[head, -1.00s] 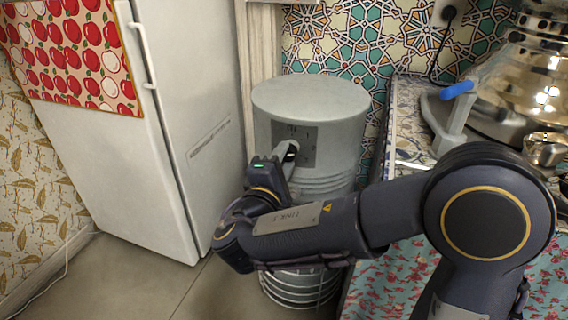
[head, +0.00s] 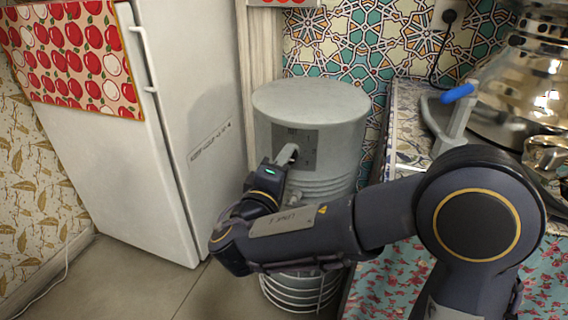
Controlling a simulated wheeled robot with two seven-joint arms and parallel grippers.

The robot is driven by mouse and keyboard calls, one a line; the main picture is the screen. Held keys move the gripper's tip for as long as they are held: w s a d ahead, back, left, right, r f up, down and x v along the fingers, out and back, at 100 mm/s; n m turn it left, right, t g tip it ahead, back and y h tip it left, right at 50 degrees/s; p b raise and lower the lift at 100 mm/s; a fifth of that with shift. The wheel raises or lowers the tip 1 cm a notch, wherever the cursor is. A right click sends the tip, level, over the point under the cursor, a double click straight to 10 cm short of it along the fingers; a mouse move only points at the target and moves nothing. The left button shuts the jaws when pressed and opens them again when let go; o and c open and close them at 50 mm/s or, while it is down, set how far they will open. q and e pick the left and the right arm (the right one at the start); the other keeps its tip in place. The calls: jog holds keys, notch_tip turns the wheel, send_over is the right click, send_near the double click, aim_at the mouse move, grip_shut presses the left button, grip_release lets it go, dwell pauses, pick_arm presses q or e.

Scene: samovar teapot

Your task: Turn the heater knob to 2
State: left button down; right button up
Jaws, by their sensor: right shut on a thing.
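The heater (head: 335,112) is a grey-white cylinder standing between the fridge and the counter. A dark square panel (head: 307,140) with small marks is on its front. My right gripper (head: 288,155) reaches the panel from the front and is shut on the heater knob, which its fingers mostly hide. I cannot read which number the knob points to. My left gripper is not in view.
A white fridge (head: 190,150) with an apple-print cloth stands to the left. To the right is a counter with a patterned cloth (head: 405,110), a shiny samovar (head: 525,95) and a blue-tipped handle (head: 457,93).

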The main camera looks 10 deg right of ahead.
jog(key=shift+f, duration=0.1)
jog(key=o, duration=1)
jog(key=shift+c, duration=0.2)
jog(key=p+v, duration=0.1)
jog(key=v, duration=0.7)
jog(key=shift+p, duration=0.4)
